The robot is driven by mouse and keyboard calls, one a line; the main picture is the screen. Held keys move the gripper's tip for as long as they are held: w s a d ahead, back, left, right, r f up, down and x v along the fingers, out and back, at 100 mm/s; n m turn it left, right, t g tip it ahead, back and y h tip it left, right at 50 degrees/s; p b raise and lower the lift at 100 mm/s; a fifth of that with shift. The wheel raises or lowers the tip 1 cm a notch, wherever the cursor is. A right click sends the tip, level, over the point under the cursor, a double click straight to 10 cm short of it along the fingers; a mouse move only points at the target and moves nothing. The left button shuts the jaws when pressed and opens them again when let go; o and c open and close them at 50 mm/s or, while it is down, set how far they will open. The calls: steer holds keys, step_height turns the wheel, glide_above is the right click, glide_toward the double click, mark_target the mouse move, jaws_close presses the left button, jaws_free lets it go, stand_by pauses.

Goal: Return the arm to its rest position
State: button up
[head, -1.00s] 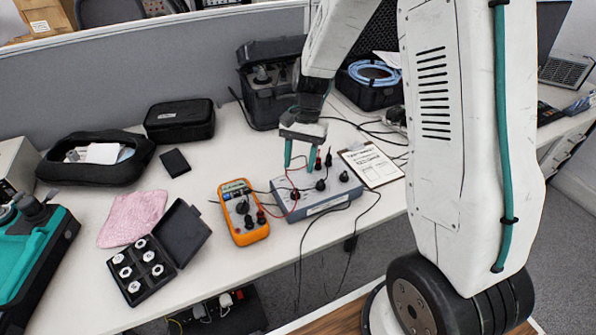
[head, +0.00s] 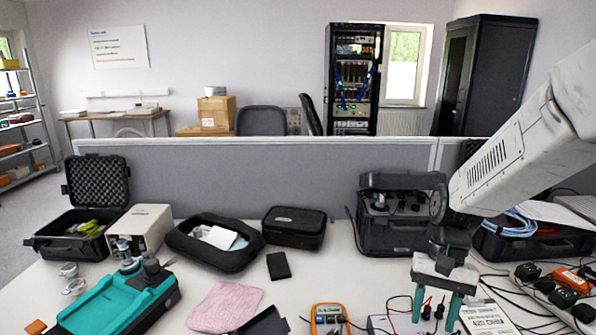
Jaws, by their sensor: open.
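My gripper (head: 437,311) hangs at the lower right of the head view, at the end of my white arm. Its two teal fingers point down, apart, with no object gripped between them. They stand in front of the grey-blue test box (head: 380,322), which has black and red plugs and is cut off by the bottom edge. The orange multimeter (head: 328,318) lies left of the gripper, also partly cut off. A clipboard with a printed sheet (head: 487,320) lies just right of the fingers. Whether the fingertips touch anything cannot be seen clearly.
An open black case (head: 395,235) stands behind the gripper. Another case with blue cable (head: 530,245) and several cables lie at right. A grey partition (head: 270,180) backs the bench. A teal device (head: 115,300) and pink cloth (head: 225,308) lie left.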

steer(key=s+r+n+t+h, duration=0.2)
steer(key=s+r+n+t, duration=0.2)
steer(key=s+r, duration=0.9)
steer(key=s+t, duration=0.1)
steer(key=s, duration=0.2)
steer(key=shift+r, duration=0.35)
